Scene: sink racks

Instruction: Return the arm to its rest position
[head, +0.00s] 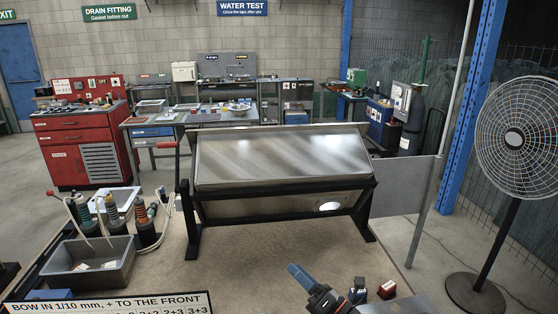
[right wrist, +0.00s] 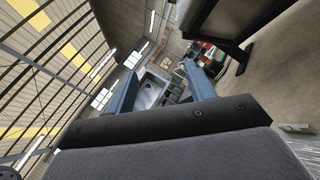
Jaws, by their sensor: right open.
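My right gripper (head: 318,286) shows at the bottom of the head view, right of centre, low over the front of the brown bench top (head: 262,240). A blue finger and dark parts of it are visible; the rest is cut off by the frame edge. In the right wrist view its two blue fingers (right wrist: 163,88) stand apart with nothing held between them. My left gripper is not in view in either frame.
A shiny metal panel (head: 280,158) sits tilted on a black stand (head: 290,190) mid-bench. At left are a grey bin (head: 90,270) and several bottles with hoses (head: 145,232). A small red block (head: 387,289) lies near my right gripper. A fan (head: 513,140) stands at right.

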